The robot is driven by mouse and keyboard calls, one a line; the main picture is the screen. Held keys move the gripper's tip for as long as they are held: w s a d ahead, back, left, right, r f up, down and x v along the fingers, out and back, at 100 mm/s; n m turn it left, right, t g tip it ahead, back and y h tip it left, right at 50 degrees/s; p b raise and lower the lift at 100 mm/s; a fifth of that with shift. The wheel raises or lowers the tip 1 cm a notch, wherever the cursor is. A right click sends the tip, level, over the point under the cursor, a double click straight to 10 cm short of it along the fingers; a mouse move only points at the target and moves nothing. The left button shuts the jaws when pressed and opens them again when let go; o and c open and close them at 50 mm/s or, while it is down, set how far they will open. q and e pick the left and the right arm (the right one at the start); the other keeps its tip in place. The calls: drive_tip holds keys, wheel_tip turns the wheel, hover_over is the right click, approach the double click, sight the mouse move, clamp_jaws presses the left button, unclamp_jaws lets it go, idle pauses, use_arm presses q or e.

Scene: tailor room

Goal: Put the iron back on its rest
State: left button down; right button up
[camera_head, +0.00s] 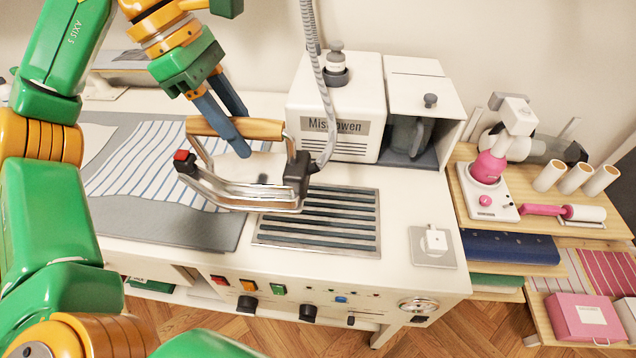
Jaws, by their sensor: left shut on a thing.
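The iron (241,193) has a metal body, a wooden handle on top, a red knob at its left end and a dark block at its right end. A grey ribbed hose rises from the block. My left gripper (240,143) is shut on the iron's wooden handle from above. The iron appears held above the station, overlapping the left edge of the slatted rest (320,222) in the picture. The rest is a metal frame with dark slats, and its upper left part is hidden by the iron. My right gripper is not in view.
Striped cloth (150,165) lies on the grey ironing pad (190,232) to the left. A white steam unit (335,100) stands behind the rest. A small white item sits on a square plate (432,248) to the right. Shelves with pink sewing items stand far right.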

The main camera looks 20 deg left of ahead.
sight(276, 159)
use_arm(q)
drive_tip(key=shift+w+f+b, duration=0.2)
drive_tip(key=shift+f+b, duration=0.1)
drive_tip(key=shift+b, duration=0.05)
drive_tip(key=w+d+f, duration=0.1)
drive_tip(key=w+d+b, duration=0.1)
drive_tip(key=d, duration=0.1)
drive_tip(key=shift+w+f, duration=0.2)
drive_tip(key=shift+f, duration=0.2)
drive_tip(key=w+d, duration=0.1)
drive_tip(key=w+d+f, duration=0.1)
drive_tip(key=d, duration=0.1)
drive_tip(key=shift+w, duration=0.1)
drive_tip(key=w+p+x, duration=0.1)
drive_tip(key=w+x, duration=0.1)
drive_tip(key=x, duration=0.9)
drive_tip(key=shift+w+d+r, duration=0.2)
drive_tip(key=shift+w+r, duration=0.05)
drive_tip(key=shift+w, duration=0.05)
